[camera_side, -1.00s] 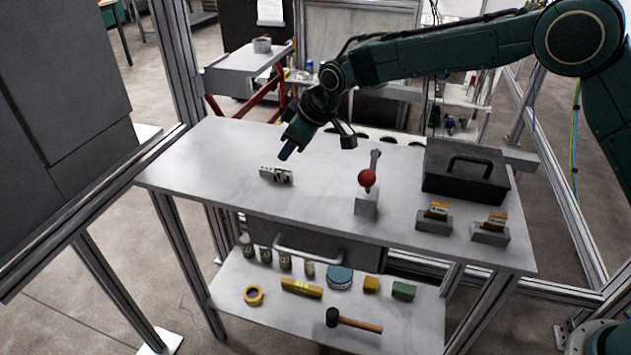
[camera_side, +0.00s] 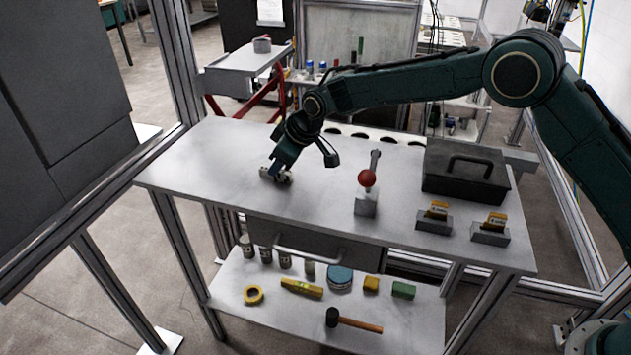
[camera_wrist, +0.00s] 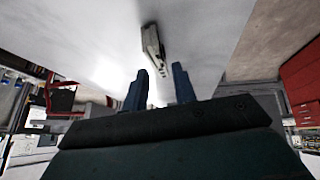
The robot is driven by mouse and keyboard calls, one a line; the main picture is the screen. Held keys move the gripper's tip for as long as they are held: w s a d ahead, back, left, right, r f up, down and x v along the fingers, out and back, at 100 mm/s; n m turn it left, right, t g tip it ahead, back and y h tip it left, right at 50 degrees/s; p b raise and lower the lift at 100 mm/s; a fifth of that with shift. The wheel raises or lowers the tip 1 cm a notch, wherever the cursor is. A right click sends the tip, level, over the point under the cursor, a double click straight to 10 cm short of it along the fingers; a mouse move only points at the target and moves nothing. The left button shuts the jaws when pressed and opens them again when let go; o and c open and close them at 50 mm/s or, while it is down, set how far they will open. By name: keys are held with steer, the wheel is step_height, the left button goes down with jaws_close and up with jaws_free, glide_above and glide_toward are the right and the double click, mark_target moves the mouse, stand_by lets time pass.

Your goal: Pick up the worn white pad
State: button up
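A small off-white piece with dark parts, the likely worn white pad, lies on the grey table (camera_side: 200,165) left of its middle. In the side view the piece (camera_side: 284,178) is partly covered by my gripper (camera_side: 275,167), whose tip is down at it. In the wrist view my gripper (camera_wrist: 160,72) has its two blue fingers spread apart. The piece (camera_wrist: 152,45) shows just beyond the fingertips, its near end roughly between them. I cannot tell whether the fingers touch it, and the pad cannot be told apart clearly.
A red-knobbed lever (camera_side: 367,190) stands right of my gripper. A black case (camera_side: 466,172) and two grey holders with yellow-orange pieces (camera_side: 434,220) (camera_side: 490,231) are farther right. A lower shelf (camera_side: 235,305) holds tape, bottles and a mallet. The table's left part is clear.

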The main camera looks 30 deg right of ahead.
steer(key=shift+x, duration=1.7)
jaws_close()
